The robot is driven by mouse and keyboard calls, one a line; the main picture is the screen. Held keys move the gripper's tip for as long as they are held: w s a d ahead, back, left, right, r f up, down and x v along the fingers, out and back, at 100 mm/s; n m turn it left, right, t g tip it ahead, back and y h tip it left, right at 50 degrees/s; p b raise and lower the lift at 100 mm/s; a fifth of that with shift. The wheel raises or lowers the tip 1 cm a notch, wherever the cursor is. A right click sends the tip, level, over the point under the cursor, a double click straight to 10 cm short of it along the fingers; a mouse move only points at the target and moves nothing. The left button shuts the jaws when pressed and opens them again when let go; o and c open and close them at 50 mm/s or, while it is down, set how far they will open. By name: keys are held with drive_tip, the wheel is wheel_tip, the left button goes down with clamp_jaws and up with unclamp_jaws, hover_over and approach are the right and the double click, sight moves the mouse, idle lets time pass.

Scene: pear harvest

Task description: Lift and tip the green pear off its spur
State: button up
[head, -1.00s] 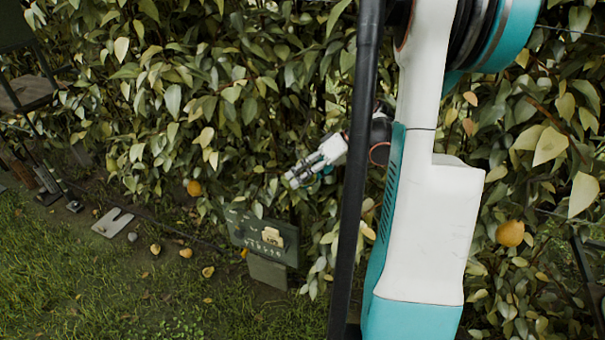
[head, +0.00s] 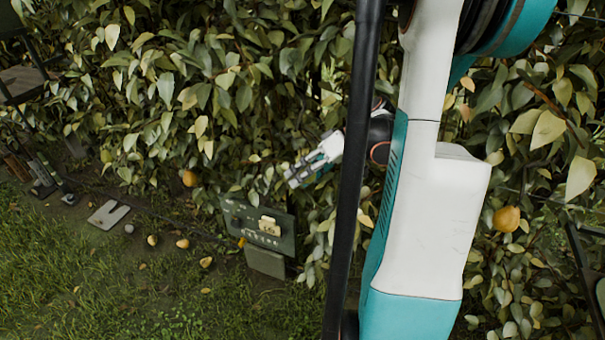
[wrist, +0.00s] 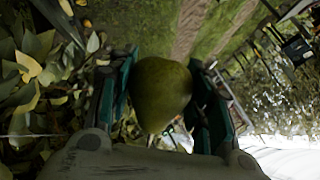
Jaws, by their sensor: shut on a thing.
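In the wrist view, a green pear (wrist: 160,92) sits between the two fingers of my gripper (wrist: 163,85). A dark teal finger stands on each side of the pear, and the gripper is shut on it. In the head view, my gripper (head: 303,174) reaches left against the leafy hedge, above a dark sign. The pear cannot be made out there.
A yellow pear (head: 190,178) hangs at the left of the hedge (head: 200,90), another (head: 507,218) at the right. A dark sign (head: 258,230) stands below my gripper. Several fallen pears (head: 182,243) lie on the grass. A grey plate (head: 108,214) lies at the left.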

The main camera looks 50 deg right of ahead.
drive_tip(key=shift+s+a+n+t+h+b, duration=0.25)
drive_tip(key=shift+s+a+t, duration=0.15)
drive_tip(key=shift+s, duration=0.15)
drive_tip(key=shift+s+a+n+t+h+b, duration=0.15)
drive_tip(key=shift+s+a+n+t+h, duration=0.1)
drive_tip(key=shift+s+t, duration=0.2)
drive_tip(key=s+a+n+t+h+b, duration=0.1)
drive_tip(key=s+a+n+t+b, duration=0.2)
drive_tip(key=s+t+b, duration=0.1)
drive_tip(key=shift+s+a+n+t+h+b, duration=0.25)
drive_tip(key=shift+s+t+h+b, duration=0.2)
drive_tip(key=shift+s, duration=0.35)
